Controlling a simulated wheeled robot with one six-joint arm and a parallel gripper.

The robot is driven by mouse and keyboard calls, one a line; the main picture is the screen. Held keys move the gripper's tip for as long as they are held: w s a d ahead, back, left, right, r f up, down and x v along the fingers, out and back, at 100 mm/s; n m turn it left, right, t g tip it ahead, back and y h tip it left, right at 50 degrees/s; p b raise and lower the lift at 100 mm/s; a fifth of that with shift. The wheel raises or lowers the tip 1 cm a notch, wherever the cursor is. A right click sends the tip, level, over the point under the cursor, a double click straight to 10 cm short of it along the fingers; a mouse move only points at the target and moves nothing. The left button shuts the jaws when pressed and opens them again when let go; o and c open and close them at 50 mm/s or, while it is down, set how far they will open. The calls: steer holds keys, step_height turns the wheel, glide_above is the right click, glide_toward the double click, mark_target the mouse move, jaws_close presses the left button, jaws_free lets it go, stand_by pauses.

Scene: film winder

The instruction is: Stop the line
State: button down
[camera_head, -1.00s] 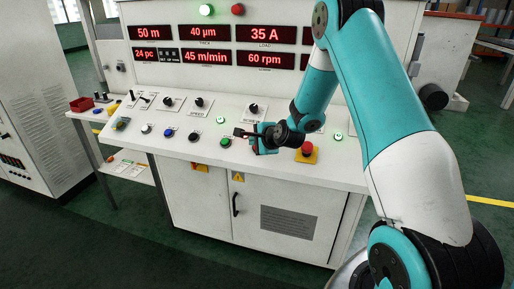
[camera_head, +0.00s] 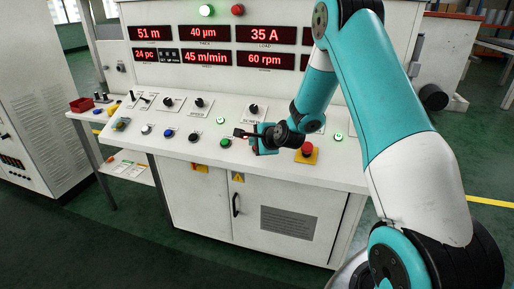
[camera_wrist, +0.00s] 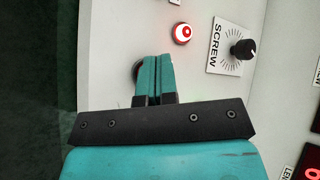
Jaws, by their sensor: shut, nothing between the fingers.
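The sloped control panel (camera_head: 195,165) of the white machine carries a row of push buttons: white (camera_head: 146,129), blue (camera_head: 168,133), black (camera_head: 193,138) and green (camera_head: 225,143). A red mushroom button (camera_head: 306,149) on a yellow base stands to the right of my gripper. My gripper (camera_head: 255,150) is low over the panel between the green and red mushroom buttons. In the wrist view my gripper (camera_wrist: 156,60) is shut and empty. A dark round button (camera_wrist: 138,69) is partly hidden behind its fingers; contact cannot be told.
A red-lit round button (camera_wrist: 182,33) and the SCREW knob (camera_wrist: 242,50) lie beyond my fingers. Green-lit buttons (camera_head: 220,120) (camera_head: 338,136) are on the panel. The red displays (camera_head: 207,57) read 51 m, 45 m/min and 60 rpm. A red bin (camera_head: 81,104) is at left.

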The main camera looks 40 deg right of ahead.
steer(key=shift+f, duration=0.15)
stand_by(0.5)
steer(key=shift+w+d+f+b, duration=0.2)
steer(key=shift+f+b, duration=0.05)
steer(key=shift+b, duration=0.05)
steer(key=shift+w+d+f+b, duration=0.1)
steer(key=shift+d+f+b, duration=0.05)
steer(key=shift+f+b, duration=0.3)
stand_by(0.7)
steer(key=shift+r, duration=0.1)
steer(key=shift+s+a+r+p, duration=0.25)
steer(key=shift+a+r+p, duration=0.1)
steer(key=shift+r+p, duration=0.4)
steer(key=r+p, duration=0.1)
steer(key=s+a+r+p, duration=0.1)
steer(key=r, duration=0.1)
steer(key=r+p, duration=0.1)
steer(key=shift+s+a+r, duration=0.2)
steer(key=shift+a+r, duration=0.05)
steer(key=shift+a, duration=0.1)
stand_by(1.5)
